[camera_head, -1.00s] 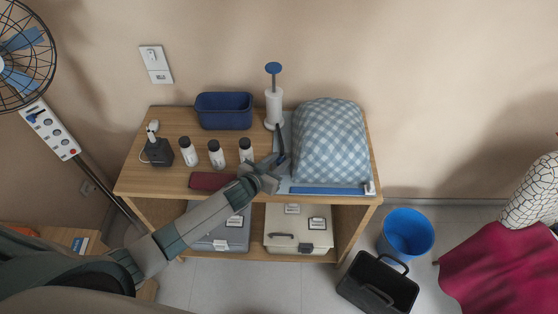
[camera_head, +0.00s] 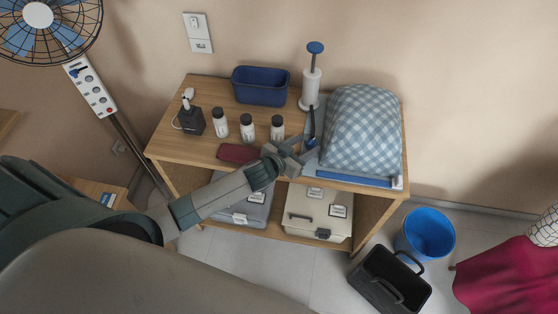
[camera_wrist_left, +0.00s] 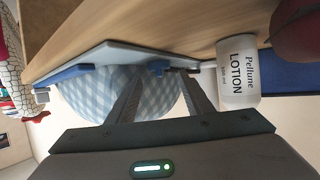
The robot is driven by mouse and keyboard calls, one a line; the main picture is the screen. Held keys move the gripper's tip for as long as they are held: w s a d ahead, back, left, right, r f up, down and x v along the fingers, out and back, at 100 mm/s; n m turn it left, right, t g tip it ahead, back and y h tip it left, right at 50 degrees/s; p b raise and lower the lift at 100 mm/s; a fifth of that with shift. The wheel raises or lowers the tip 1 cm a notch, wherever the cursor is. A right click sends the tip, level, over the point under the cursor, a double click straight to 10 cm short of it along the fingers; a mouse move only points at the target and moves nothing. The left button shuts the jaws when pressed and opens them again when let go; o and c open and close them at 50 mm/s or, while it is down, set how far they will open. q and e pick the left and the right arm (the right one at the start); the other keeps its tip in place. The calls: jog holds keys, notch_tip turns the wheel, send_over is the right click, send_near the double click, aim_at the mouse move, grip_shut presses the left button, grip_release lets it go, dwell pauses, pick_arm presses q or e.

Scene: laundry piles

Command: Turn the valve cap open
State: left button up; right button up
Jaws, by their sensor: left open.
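A blue-and-white checkered bundle (camera_head: 362,130) sits on a flat grey-blue sheet at the right of the table; it also shows in the wrist view (camera_wrist_left: 85,92). A small blue part (camera_wrist_left: 158,68), apparently the valve cap, shows at the sheet's edge in the left wrist view, in line with the gap between my fingertips. My left gripper (camera_head: 300,147) is open beside the bundle's left side; its fingers (camera_wrist_left: 163,78) are apart and look empty. Whether they touch the cap, I cannot tell. A dark blue upright piece (camera_head: 312,124) stands just behind the fingers. My right gripper is not visible.
A lotion bottle (camera_wrist_left: 238,70) is close in the wrist view. A blue bucket (camera_head: 428,235) stands on the floor.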

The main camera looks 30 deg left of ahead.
pick_arm(q)
jog(key=b+v, duration=0.3)
jog(key=v, duration=1.2)
jog(key=shift+f, duration=0.1)
jog(key=shift+c, duration=0.4)
